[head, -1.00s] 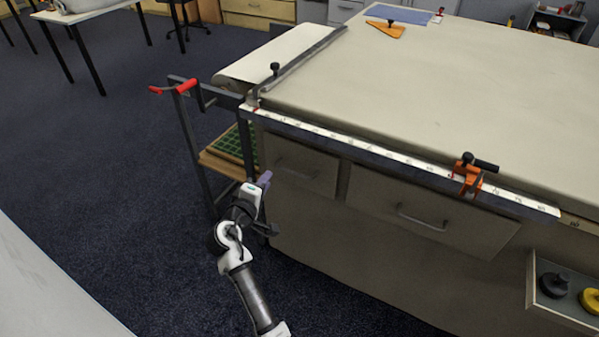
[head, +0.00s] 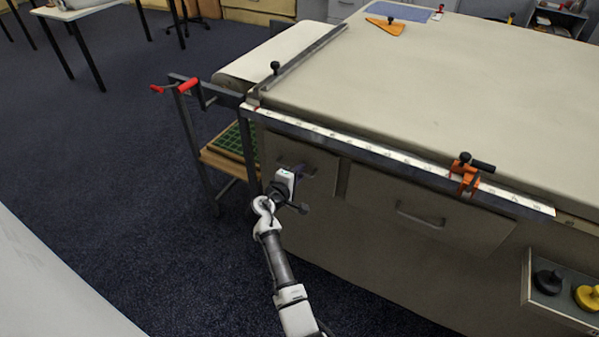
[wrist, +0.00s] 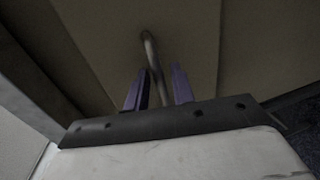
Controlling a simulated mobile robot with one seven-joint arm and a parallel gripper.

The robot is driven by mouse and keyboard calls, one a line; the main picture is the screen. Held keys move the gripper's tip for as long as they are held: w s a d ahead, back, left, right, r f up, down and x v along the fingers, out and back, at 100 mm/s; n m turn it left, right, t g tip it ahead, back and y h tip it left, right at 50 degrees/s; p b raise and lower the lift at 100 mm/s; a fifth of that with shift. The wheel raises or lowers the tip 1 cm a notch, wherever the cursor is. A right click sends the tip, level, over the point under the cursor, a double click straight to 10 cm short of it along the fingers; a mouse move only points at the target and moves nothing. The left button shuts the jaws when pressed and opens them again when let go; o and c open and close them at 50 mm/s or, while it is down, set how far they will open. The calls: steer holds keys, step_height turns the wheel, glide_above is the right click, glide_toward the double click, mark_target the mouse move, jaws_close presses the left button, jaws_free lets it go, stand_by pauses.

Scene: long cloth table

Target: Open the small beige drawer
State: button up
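The small beige drawer (head: 318,166) is at the left end of the long table's front, and its front looks flush with the table. My gripper (head: 301,171) is in front of it, partly covering the drawer's handle. In the wrist view the drawer front (wrist: 105,45) fills much of the picture. The metal bar handle (wrist: 150,55) runs down between the two purple fingers of my gripper (wrist: 158,88). The fingers are apart, with a gap on each side of the handle. Whether either finger touches it cannot be told.
A wider drawer (head: 430,215) with its own handle is to the right. A metal ruler rail (head: 340,146) with an orange clamp (head: 465,178) runs along the table edge above. A red-handled crank (head: 188,84) and wooden shelf (head: 222,162) are at left.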

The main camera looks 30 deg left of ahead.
steer(key=shift+w, duration=0.35)
jaws_close()
steer(key=shift+s+f, duration=0.1)
steer(key=shift+s, duration=0.05)
